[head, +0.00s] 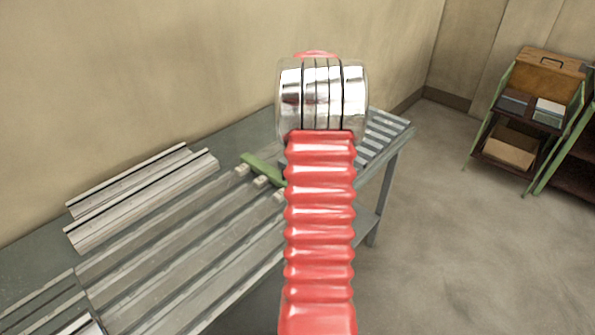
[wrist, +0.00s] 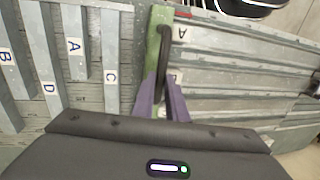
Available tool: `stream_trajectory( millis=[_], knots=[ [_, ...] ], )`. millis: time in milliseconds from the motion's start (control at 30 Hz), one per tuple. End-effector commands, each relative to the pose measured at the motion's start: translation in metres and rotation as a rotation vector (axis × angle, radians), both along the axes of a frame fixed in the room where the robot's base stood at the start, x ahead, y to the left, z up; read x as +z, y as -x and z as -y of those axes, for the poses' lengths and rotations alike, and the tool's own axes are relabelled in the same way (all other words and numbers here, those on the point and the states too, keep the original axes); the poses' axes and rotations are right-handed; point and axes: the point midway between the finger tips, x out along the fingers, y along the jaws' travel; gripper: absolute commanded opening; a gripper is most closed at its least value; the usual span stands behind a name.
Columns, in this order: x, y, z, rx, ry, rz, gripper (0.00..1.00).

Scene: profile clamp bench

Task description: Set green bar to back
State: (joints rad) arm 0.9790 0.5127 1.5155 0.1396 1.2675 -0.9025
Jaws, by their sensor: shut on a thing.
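The green bar (head: 258,168) lies slantwise across the ends of the long grey profiles on the bench, left of my red arm, which hides its right end. In the wrist view the green bar (wrist: 153,42) runs up the picture, with a dark curved handle (wrist: 164,48) along it. My gripper (wrist: 164,82) has purple fingers at the near end of the bar and is shut on it; the exact contact is partly hidden. In the head view my gripper is hidden behind my arm.
The grey bench (head: 235,137) carries long profiles (head: 165,265) and two loose pale rails (head: 140,200) by the wall. In the wrist view, strips at left bear letter labels (wrist: 75,45). A shelf rack (head: 525,105) stands at the far right; open floor (head: 470,240) lies between.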

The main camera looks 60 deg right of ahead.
Motion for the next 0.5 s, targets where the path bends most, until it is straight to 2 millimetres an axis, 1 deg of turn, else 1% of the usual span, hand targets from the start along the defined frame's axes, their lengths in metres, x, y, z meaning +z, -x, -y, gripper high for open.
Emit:
stream_trajectory(
  millis=[33,400,433,500],
  knots=[
    [0.0032,-0.0031,0.0037,0.002,0.012,0.007,0.0],
    [0.0036,-0.0033,0.0056,0.007,0.017,0.004,0.0],
    [0.0036,-0.0032,0.0057,0.007,0.017,0.004,0.14],
    [0.0034,-0.0028,0.0055,0.007,0.016,0.002,0.19]
  ],
)
